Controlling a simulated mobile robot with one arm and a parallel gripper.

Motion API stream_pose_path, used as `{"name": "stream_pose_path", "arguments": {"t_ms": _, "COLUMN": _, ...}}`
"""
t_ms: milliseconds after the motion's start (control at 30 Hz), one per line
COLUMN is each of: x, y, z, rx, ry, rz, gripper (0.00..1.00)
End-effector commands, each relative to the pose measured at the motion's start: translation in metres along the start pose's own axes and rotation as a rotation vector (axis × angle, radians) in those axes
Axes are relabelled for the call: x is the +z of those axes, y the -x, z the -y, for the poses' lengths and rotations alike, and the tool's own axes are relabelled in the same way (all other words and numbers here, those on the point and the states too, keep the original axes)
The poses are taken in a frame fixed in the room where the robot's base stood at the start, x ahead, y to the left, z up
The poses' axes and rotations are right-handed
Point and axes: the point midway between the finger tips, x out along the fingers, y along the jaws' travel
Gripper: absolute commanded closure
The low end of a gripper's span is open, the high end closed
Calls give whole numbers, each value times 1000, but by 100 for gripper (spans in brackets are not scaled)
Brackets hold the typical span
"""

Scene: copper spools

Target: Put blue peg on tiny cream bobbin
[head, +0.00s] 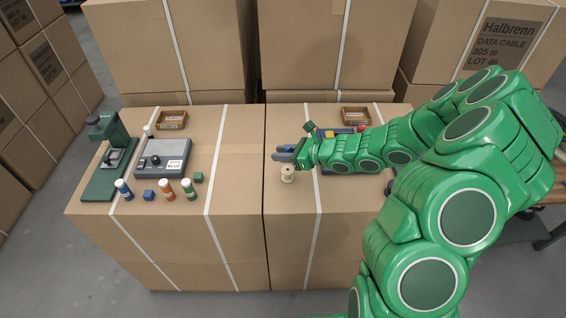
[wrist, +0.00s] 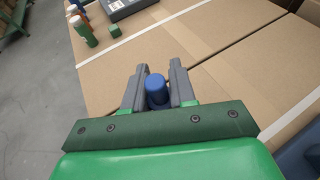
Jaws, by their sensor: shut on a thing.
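The blue peg (wrist: 156,90) is upright between the two grey fingers of my gripper (wrist: 156,88) in the wrist view. My gripper is shut on it. In the head view my gripper (head: 284,153) is above the cartons, with the peg hard to make out between the fingers. The tiny cream bobbin (head: 287,174) stands upright on the carton top, just below and slightly right of the fingertips in that picture. The bobbin does not show in the wrist view. I cannot tell how high the peg is above it.
Wooden trays (head: 172,119) (head: 356,116) stand at the back. My arm partly covers coloured blocks at right.

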Motion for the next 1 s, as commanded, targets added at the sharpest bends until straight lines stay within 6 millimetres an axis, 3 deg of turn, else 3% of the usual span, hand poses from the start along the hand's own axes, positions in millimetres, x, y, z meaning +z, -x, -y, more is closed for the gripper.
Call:
{"name": "stream_pose_path", "arguments": {"t_ms": 567, "x": -35, "y": -14, "z": -1, "rx": 0, "ry": -2, "rz": 0, "gripper": 100}}
{"name": "stream_pose_path", "arguments": {"t_ms": 1000, "x": -39, "y": -16, "z": -1, "rx": 0, "ry": -1, "rz": 1, "gripper": 100}}
